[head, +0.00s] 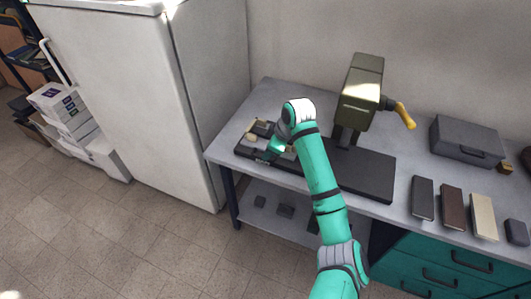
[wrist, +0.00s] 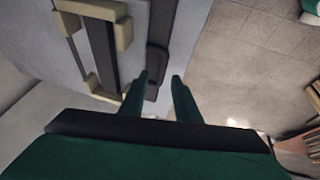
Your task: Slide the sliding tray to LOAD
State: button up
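The sliding tray (head: 252,137), with cream raised edges, sits at the left end of a long dark base (head: 365,175) on the bench. In the wrist view the tray's cream frame (wrist: 124,34) is at upper left, beside a dark bar with a dark handle-like block (wrist: 157,62). My gripper (head: 272,150) is low over the tray's front side, partly hiding it. In the wrist view my gripper (wrist: 160,76) has its two green fingers apart, with the dark block's lower end between or just beyond the tips. Contact cannot be told. No LOAD mark is readable.
An olive press (head: 361,85) with a yellow handle (head: 404,115) stands behind the base. A grey case (head: 466,140) and several flat blocks (head: 423,197) lie to the right. A white fridge (head: 120,85) stands left of the bench. Floor is clear at front left.

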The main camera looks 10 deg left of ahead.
jog(key=v, duration=0.6)
jog(key=shift+r, duration=0.25)
jog(key=shift+f, duration=0.15)
jog(key=x, duration=1)
jog(key=shift+s+a+f, duration=0.1)
jog(key=shift+s+f, duration=0.05)
jog(key=shift+f, duration=0.15)
jog(key=shift+r, duration=0.1)
